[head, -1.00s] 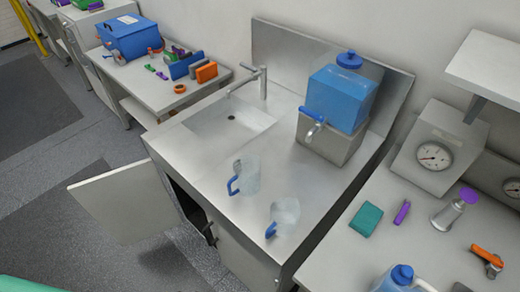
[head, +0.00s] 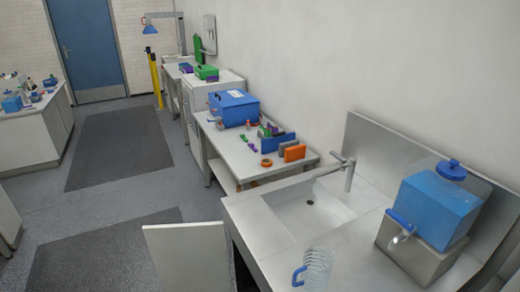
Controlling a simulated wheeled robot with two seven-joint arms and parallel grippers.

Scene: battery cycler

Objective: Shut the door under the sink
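The sink (head: 312,203) is a shallow basin in a steel-topped counter, with a tap (head: 345,172) at its back. The cabinet door (head: 187,257) is a light grey panel standing open, swung out to the left of the counter front. Its lower part is cut off by the bottom edge of the view. A dark gap (head: 243,268) shows between the door and the counter front. Neither of my grippers is in view.
A clear jug (head: 316,269) with a blue handle stands near the counter's front edge. A blue water dispenser (head: 437,208) stands at the right. A bench (head: 235,150) with a blue box (head: 234,107) lies beyond the sink. Floor left of the door (head: 100,210) is clear.

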